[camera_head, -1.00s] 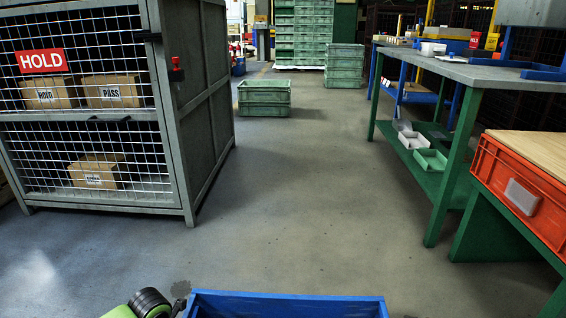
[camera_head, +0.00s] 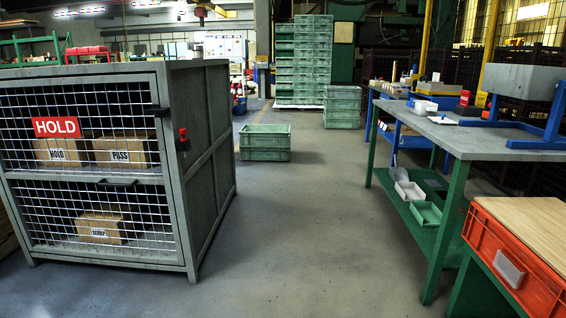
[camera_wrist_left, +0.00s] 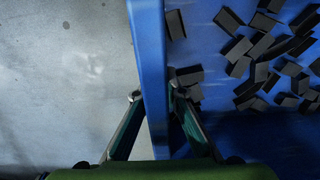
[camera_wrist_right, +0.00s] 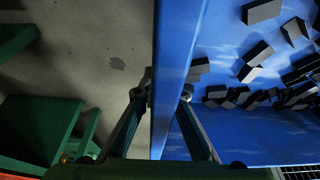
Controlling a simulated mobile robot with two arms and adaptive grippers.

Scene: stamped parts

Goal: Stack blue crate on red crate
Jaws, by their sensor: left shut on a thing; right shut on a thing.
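The red crate (camera_head: 500,262) is at the lower right of the head view, with a pale handle plate on its side and a flat wooden surface at its top. The blue crate is out of the head view. Its wall (camera_wrist_left: 152,60) stands between the fingers of my left gripper (camera_wrist_left: 152,97), which is shut on it. My right gripper (camera_wrist_right: 168,92) is shut on another part of the blue crate's wall (camera_wrist_right: 178,45). Several dark block-shaped parts (camera_wrist_left: 262,50) lie inside the blue crate. Both wrist views show floor outside the wall.
A grey mesh cage (camera_head: 205,150) marked HOLD stands at the left. A green-legged workbench (camera_head: 450,135) runs along the right, beyond the red crate. Green crates (camera_head: 265,142) stand on the floor ahead. The floor (camera_head: 300,250) between cage and bench is clear.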

